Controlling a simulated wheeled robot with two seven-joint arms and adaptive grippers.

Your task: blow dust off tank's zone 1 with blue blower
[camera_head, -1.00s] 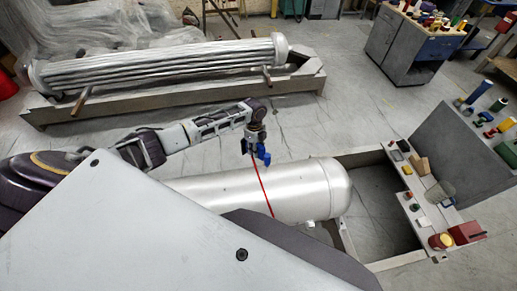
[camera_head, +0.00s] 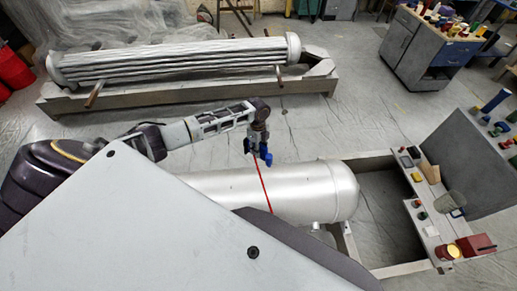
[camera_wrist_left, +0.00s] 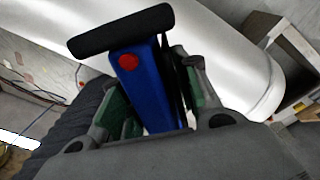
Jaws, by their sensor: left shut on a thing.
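The tank (camera_head: 295,190) is a silver cylinder with a rounded right end, lying on a metal frame. A red line crosses its side, running down from near my left gripper. My left gripper (camera_head: 259,148) is above the tank's far upper edge. It is shut on the blue blower (camera_head: 266,159), which points downward. In the left wrist view the blue blower (camera_wrist_left: 146,90) has a red button and a black bar-shaped end, held between green-padded fingers. The tank (camera_wrist_left: 225,65) lies behind it there. Zone markings and dust cannot be made out. My right gripper is not in view.
A shelf (camera_head: 432,215) with small coloured items and a red box (camera_head: 476,245) stands right of the tank. A tube bundle (camera_head: 175,64) lies on a frame behind. A grey cabinet (camera_head: 420,50) stands at the back right. Floor between them is clear.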

